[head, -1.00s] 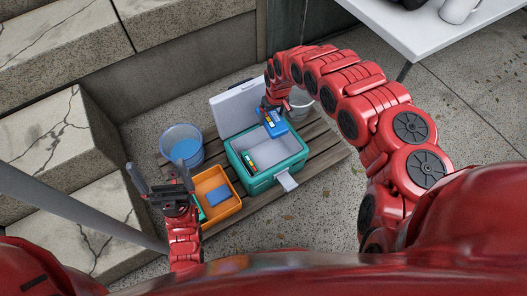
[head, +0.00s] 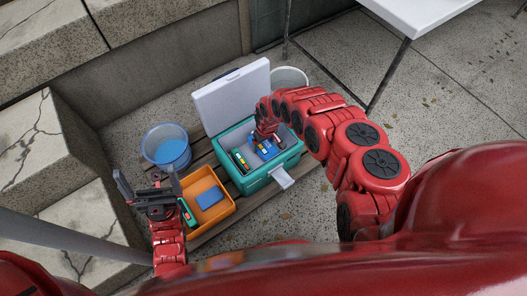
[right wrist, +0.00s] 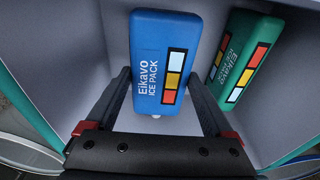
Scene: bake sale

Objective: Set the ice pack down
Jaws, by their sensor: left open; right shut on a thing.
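A blue ice pack (head: 265,148) is inside the teal cooler (head: 256,181), whose pale lid stands open. In the right wrist view the blue ice pack (right wrist: 162,62), labelled "Eikavo ICE PACK", is between the fingers of my right gripper (right wrist: 168,85), which is shut on it. I cannot tell whether it touches the cooler floor. A green ice pack (head: 239,161) lies in the cooler beside it, and it also shows in the right wrist view (right wrist: 243,60).
The orange bin (head: 222,212) holds a blue block (head: 209,198) and a green item (head: 188,212). A blue bucket (head: 166,147) stands left of the cooler, a grey-white bucket (head: 289,78) behind it. All rest on or near a wooden slatted platform. A white table (head: 425,12) is at upper right.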

